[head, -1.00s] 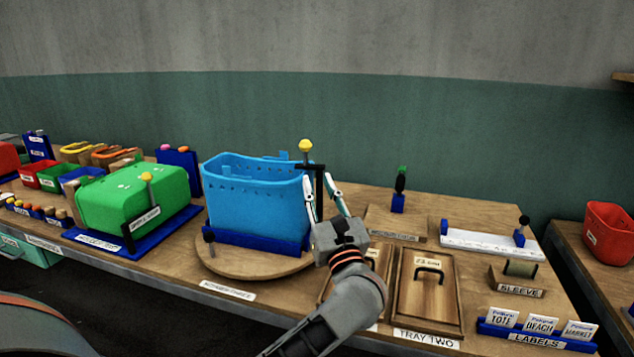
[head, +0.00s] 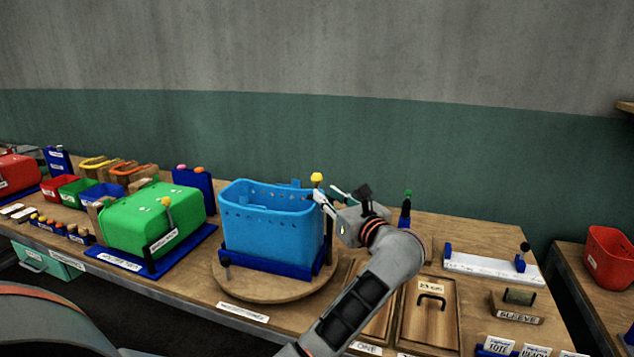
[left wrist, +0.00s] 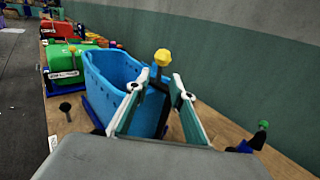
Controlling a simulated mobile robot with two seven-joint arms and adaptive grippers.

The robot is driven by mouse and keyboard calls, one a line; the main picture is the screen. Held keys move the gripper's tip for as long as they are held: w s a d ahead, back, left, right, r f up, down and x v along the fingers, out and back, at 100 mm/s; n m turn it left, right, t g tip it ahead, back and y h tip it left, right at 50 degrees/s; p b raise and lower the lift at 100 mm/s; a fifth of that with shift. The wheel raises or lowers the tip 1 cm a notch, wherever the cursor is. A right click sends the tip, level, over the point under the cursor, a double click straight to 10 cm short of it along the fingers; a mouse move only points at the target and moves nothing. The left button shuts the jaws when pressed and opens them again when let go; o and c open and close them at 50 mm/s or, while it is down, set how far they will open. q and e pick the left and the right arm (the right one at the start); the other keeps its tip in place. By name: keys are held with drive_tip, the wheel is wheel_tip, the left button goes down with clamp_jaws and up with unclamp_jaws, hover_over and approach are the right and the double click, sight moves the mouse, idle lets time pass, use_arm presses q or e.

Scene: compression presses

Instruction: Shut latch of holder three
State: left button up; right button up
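Holder three is a blue base (head: 270,266) on a round wooden turntable (head: 245,287), with a blue tote (head: 265,228) standing in it. Its latch has a yellow knob (head: 317,178) on a black arm at the tote's right side; the knob also shows in the left wrist view (left wrist: 162,57). My left gripper (head: 327,194) is open beside the knob, fingers pointing left. In the left wrist view the gripper (left wrist: 157,82) has its fingers apart on either side of the latch arm, just below the knob. Contact cannot be told. My right gripper is out of view.
A black knob (head: 225,260) stands at the holder's front left. A green tote (head: 150,220) on a blue base is to the left. Lidded wooden trays (head: 428,315) lie under my left arm. A green-topped post (head: 406,205) stands to the right.

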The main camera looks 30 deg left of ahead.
sight(317, 184)
use_arm(q)
drive_tip(key=p+x, duration=0.1)
drive_tip(key=x, duration=0.5)
drive_tip(key=shift+a, duration=0.15)
drive_tip(key=shift+w, duration=0.1)
clamp_jaws()
